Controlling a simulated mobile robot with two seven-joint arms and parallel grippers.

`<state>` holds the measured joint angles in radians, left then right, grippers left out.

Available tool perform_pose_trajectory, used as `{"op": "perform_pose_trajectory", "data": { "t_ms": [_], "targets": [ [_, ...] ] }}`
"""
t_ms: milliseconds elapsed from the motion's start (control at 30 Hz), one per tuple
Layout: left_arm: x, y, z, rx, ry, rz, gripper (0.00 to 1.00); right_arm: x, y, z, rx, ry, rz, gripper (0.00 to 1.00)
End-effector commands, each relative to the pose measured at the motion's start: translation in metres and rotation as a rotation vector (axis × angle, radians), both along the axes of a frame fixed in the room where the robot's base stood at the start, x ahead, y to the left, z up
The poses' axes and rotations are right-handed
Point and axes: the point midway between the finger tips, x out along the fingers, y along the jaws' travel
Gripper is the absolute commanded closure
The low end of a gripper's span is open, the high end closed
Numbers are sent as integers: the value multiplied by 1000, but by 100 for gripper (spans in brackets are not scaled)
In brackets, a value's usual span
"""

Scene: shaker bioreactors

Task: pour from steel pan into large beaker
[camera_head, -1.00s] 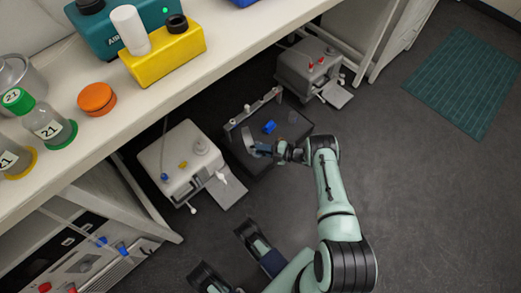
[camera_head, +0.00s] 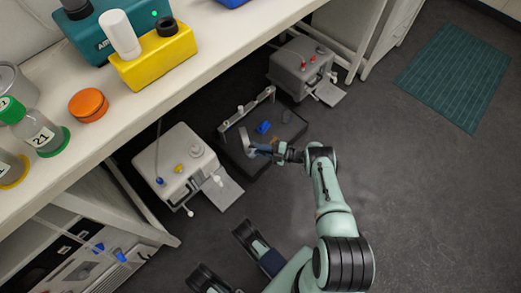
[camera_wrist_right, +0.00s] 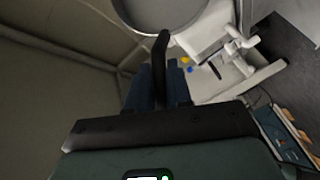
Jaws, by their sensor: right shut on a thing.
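My right gripper (camera_head: 262,149) reaches over the dark low box on the floor. In the right wrist view it is shut on the black handle (camera_wrist_right: 160,62) of the steel pan (camera_wrist_right: 165,25), whose round body is cut by the top edge. In the head view only a small pale part beside the gripper tips shows, and I cannot tell whether it is the pan. The pan's contents are not visible. I cannot make out a large beaker with certainty.
The dark box (camera_head: 228,152) holds a blue item (camera_head: 264,127) and has a grey bar (camera_head: 247,110) along it. A white machine (camera_head: 175,150) stands left and a grey machine (camera_head: 300,62) behind. The bench (camera_head: 140,115) overhangs them.

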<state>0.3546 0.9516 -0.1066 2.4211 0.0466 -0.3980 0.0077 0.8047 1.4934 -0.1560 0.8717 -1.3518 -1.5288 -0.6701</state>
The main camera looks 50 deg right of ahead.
Motion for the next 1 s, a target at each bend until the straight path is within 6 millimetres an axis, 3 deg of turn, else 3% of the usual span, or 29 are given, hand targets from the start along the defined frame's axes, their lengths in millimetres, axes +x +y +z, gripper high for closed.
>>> {"op": "perform_pose_trajectory", "data": {
  "t_ms": [1000],
  "targets": [
    [0,0,0,0,0,0,57,-11,-17,-7,149,-88,-2,100]
  ]
}}
